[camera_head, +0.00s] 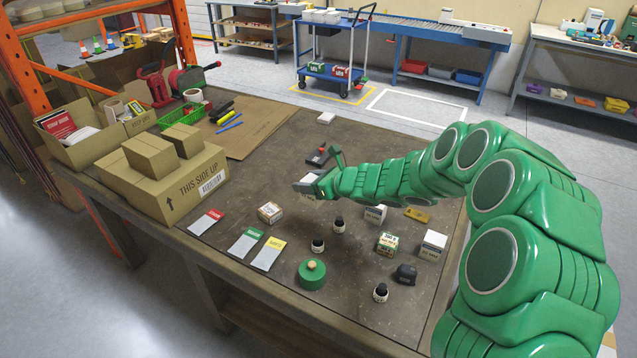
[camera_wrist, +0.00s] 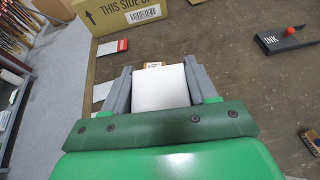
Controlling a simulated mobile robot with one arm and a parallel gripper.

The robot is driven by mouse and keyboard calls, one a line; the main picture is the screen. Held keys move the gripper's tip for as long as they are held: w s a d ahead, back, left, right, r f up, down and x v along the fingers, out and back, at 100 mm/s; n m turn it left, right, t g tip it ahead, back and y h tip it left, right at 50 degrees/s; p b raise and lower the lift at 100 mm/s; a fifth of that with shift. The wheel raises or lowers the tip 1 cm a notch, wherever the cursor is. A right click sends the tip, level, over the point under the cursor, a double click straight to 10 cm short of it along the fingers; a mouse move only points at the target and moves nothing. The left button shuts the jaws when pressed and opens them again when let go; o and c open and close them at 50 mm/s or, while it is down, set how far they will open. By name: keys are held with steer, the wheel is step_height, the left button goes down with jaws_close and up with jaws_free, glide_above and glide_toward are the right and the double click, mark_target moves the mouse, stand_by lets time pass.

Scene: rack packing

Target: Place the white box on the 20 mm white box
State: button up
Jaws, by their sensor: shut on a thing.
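My gripper (camera_head: 311,187) is shut on a white box (camera_head: 307,179) and holds it over the middle of the table. In the wrist view, the white box (camera_wrist: 160,88) sits between the two grey fingers of my gripper (camera_wrist: 157,70). Two boxes with white faces and dark print stand right of the held box: a smaller one (camera_head: 375,214) and a larger one (camera_head: 433,246). The print is too small to tell which is the 20 mm one. Both are apart from my gripper.
Small bottles (camera_head: 339,225), a green round thing (camera_head: 312,274) and printed boxes (camera_head: 270,213) stand around on the table (camera_head: 280,160). Coloured cards (camera_head: 244,242) lie at the front left. A large carton (camera_head: 165,188) stands at left. A black ink pad (camera_wrist: 288,40) lies behind my gripper.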

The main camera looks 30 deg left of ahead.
steer(key=d+r+m+t, duration=0.1)
steer(key=d+r, duration=0.2)
steer(key=d, duration=1.1)
steer(key=d+r+m+t, duration=0.2)
steer(key=d, duration=1.3)
steer(key=s+d+r+h, duration=0.1)
steer(key=s+d, duration=0.1)
steer(key=d, duration=0.3)
steer(key=s+d+r, duration=0.2)
steer(key=s+d, duration=0.1)
steer(key=d, duration=0.2)
glide_above(431, 235)
steer(key=shift+t, duration=0.3)
steer(key=shift+f, duration=6.5)
steer(key=shift+f, duration=0.15)
steer(key=o, duration=1.2)
steer(key=shift+c, duration=0.2)
